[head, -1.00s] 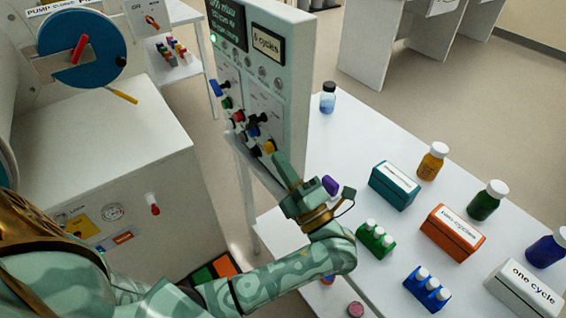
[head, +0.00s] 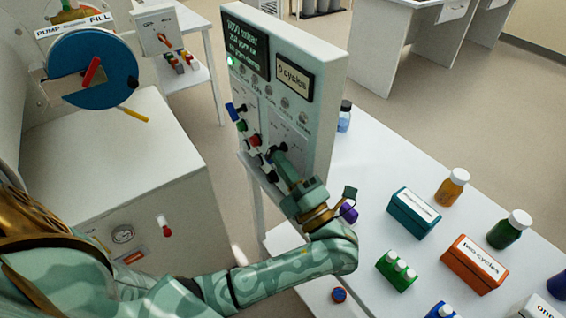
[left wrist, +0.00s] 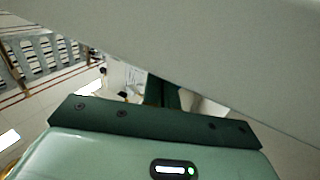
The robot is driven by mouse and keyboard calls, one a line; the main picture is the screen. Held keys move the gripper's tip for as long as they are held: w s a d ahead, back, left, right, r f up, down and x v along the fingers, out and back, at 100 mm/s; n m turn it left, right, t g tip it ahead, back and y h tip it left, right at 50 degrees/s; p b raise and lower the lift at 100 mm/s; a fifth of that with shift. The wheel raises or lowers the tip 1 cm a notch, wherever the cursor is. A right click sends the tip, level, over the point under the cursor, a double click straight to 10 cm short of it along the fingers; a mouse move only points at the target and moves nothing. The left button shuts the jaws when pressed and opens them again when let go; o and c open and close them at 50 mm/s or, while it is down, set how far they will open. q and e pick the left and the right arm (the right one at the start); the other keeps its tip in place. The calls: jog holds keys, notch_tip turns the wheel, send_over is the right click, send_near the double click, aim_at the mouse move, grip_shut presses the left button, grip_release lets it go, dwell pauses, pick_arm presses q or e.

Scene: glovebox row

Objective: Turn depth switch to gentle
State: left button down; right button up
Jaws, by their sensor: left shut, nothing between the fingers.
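The upright grey control panel (head: 318,125) carries several small knobs, among them a blue one (head: 236,111), a red one (head: 254,140) and a black one (head: 281,148). The labels beside them are too small to read, so I cannot tell which is the depth switch or where it points. My left gripper (head: 283,160) is shut and empty, its tips at the lower right of the panel face, close to the black knob. Whether they touch it I cannot tell. In the left wrist view the gripper's dark finger (left wrist: 165,92) lies beneath a large pale surface. My right gripper is not in view.
A cabinet with a blue wheel (head: 93,70) stands at the left.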

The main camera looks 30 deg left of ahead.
pick_arm(q)
jog(key=h+p, duration=0.1)
jog(key=r+g+h+p, duration=0.1)
jog(key=shift+a+p, duration=0.15)
jog(key=shift+p, duration=0.25)
dwell(0.3)
